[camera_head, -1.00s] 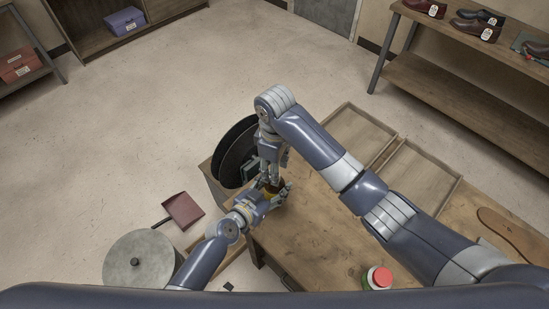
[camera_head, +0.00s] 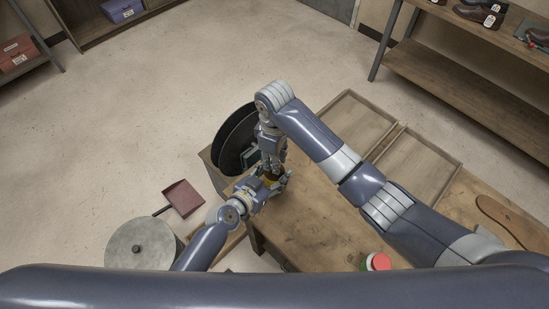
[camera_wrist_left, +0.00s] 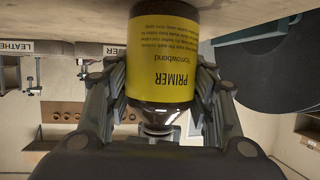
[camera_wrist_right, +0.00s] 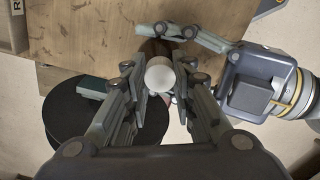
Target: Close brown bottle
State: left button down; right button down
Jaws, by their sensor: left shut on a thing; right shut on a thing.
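The brown bottle (camera_wrist_left: 162,70) has a yellow PRIMER label and appears upside down in the left wrist view. My left gripper (camera_head: 277,183) is shut around its body, at the table's left edge. The bottle (camera_head: 271,178) is mostly hidden by the grippers in the head view. My right gripper (camera_wrist_right: 160,90) points down from above and is shut on a round white cap (camera_wrist_right: 159,74). The cap is over the bottle's neck end. I cannot tell whether it is seated on the neck.
Black discs (camera_head: 229,138) stand just beyond the grippers. Two shallow wooden trays (camera_head: 402,128) lie on the table's far side. A red-lidded container (camera_head: 378,262) stands near the front, and a shoe sole (camera_head: 508,218) lies at right. The middle of the wooden table (camera_head: 310,215) is clear.

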pick_arm(q)
jog(key=shift+f, duration=0.1)
pick_arm(e)
jog(key=shift+m, duration=0.7)
jog(key=c, duration=1.3)
grip_release()
jog(key=shift+r, duration=6)
pick_arm(q)
jog(key=c, duration=0.6)
grip_release()
jog(key=shift+c, duration=0.2)
